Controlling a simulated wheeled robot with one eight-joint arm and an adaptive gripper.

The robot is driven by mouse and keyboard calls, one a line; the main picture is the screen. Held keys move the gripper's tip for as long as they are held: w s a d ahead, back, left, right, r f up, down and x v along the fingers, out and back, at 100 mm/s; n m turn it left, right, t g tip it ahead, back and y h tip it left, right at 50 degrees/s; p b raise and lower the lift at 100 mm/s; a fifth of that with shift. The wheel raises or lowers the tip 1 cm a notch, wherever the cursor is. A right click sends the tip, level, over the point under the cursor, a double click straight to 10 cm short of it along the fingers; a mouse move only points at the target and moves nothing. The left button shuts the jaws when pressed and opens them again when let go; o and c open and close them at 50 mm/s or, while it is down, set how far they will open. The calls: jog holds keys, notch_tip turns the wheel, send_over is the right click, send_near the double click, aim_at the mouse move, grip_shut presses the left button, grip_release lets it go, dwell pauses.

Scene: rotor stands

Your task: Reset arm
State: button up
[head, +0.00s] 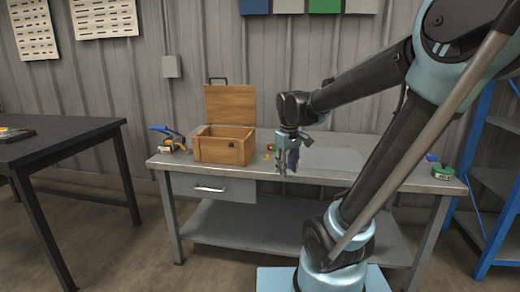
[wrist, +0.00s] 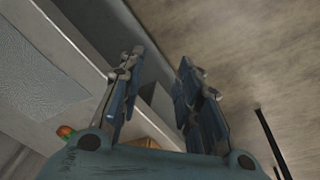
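My gripper (head: 287,170) hangs pointing down at the front edge of the grey metal workbench (head: 325,176), to the right of the wooden box. In the wrist view my gripper (wrist: 155,85) has its two fingers apart, with nothing between them. My arm reaches in from the right of the head view, bent at the elbow.
An open wooden box (head: 222,150) with its lid raised stands on the bench. A blue-handled tool (head: 168,133) lies left of it, and a green round item (head: 443,171) sits at the right end. A black table (head: 50,138) stands left; blue shelving (head: 495,175) stands right.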

jog(key=s+d+f+m, duration=0.3)
jog(key=s+d+f, duration=0.1)
jog(key=s, duration=0.4)
jog(key=s+d+f+m, duration=0.3)
jog(key=s+d+f, duration=0.2)
jog(key=s, duration=0.3)
jog(key=shift+f, duration=0.15)
